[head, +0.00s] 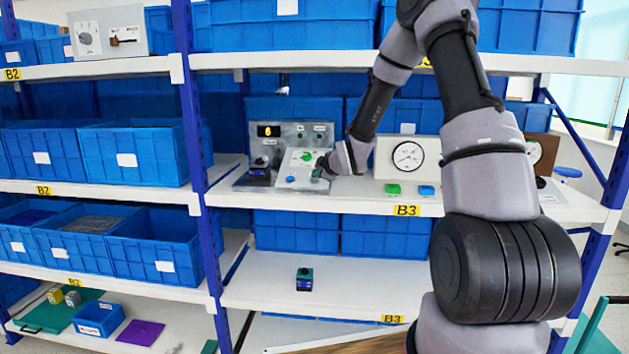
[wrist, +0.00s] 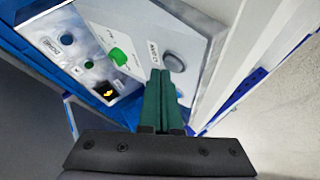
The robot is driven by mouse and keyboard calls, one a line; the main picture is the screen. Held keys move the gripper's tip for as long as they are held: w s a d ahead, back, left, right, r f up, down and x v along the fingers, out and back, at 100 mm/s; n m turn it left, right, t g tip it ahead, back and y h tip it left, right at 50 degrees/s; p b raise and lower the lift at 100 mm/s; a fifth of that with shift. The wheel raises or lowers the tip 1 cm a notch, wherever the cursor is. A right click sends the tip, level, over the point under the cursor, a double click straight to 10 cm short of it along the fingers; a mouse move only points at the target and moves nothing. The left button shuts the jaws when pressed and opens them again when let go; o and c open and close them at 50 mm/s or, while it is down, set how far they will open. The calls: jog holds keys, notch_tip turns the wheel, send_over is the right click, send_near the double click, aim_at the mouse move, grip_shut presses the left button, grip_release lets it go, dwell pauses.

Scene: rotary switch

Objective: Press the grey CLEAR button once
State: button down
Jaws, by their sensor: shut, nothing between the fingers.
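The grey CLEAR button (wrist: 173,62) is a round cap on a pale sloped panel (wrist: 136,50) in the wrist view, beside printed lettering. A green round part (wrist: 118,56) sits to its left on the same panel. My gripper (wrist: 160,73) is shut, its dark green fingers together and empty. The fingertips are just below and left of the button in that picture; I cannot tell whether they touch it. In the head view, my gripper (head: 320,168) is at the right side of the panel, and I cannot make out the grey button there.
A blue shelf post (head: 193,120) stands left; the shelf above limits height.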

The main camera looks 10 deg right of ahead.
jog(key=shift+w+f, duration=0.15)
jog(key=shift+f, duration=0.25)
dwell(0.5)
jog(key=shift+r, duration=0.1)
jog(key=shift+s+r, duration=0.3)
jog(key=shift+r, duration=0.4)
jog(key=shift+r, duration=0.1)
jog(key=r, duration=0.1)
jog(key=s+r, duration=0.1)
jog(key=r, duration=0.2)
jog(key=shift+s+a+r, duration=0.2)
jog(key=shift+s+a, duration=0.15)
jog(key=shift+s, duration=0.05)
dwell(0.5)
